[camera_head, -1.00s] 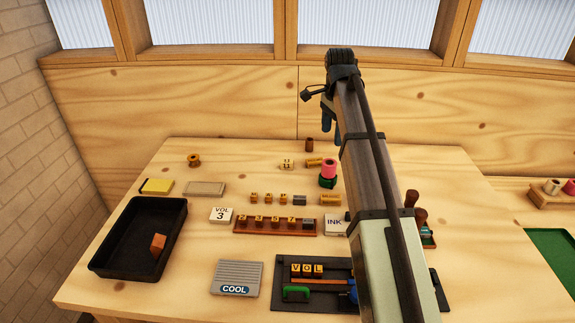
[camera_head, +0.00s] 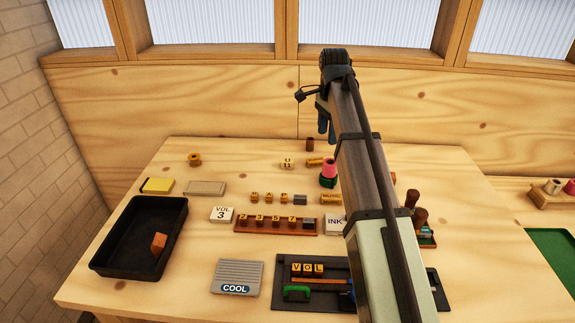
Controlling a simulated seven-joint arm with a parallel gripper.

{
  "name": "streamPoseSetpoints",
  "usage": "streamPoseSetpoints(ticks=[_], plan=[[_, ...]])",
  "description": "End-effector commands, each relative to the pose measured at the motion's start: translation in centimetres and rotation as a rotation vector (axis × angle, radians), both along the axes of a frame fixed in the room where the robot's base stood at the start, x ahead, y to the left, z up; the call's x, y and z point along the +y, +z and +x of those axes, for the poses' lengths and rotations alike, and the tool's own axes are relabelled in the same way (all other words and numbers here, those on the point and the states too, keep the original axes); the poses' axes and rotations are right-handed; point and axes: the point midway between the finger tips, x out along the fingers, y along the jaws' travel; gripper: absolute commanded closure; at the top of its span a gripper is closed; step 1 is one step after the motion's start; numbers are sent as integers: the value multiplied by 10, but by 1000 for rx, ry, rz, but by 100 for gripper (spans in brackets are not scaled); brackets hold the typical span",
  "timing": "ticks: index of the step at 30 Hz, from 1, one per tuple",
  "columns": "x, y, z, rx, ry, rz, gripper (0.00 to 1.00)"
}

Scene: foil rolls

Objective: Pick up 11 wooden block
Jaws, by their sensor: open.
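The wooden block marked 11 (camera_head: 287,163) is a small pale cube with dark print. It stands on the table toward the back, just left of a yellow labelled block. My gripper (camera_head: 325,128) hangs from the end of my arm, above the table and to the right of the 11 block. Its blue fingers are small in this view and apart from the block. It is open, with nothing seen between the fingers.
A pink and green foil roll (camera_head: 329,172) and a yellow labelled block (camera_head: 314,162) stand close right of the 11 block. A brown cylinder (camera_head: 310,144) is behind. A black tray (camera_head: 177,213) is at left. The table left of the block is clear.

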Motion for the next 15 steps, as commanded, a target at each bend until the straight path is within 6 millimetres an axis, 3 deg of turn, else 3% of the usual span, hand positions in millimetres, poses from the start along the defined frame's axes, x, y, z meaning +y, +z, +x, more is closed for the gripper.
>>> streamPoseSetpoints(ticks=[5,12,15], plan=[[40,-13,6,23,52,-4,43],[98,-28,36,52,139,-9,43],[105,-31,40,53,234,-7,43]])
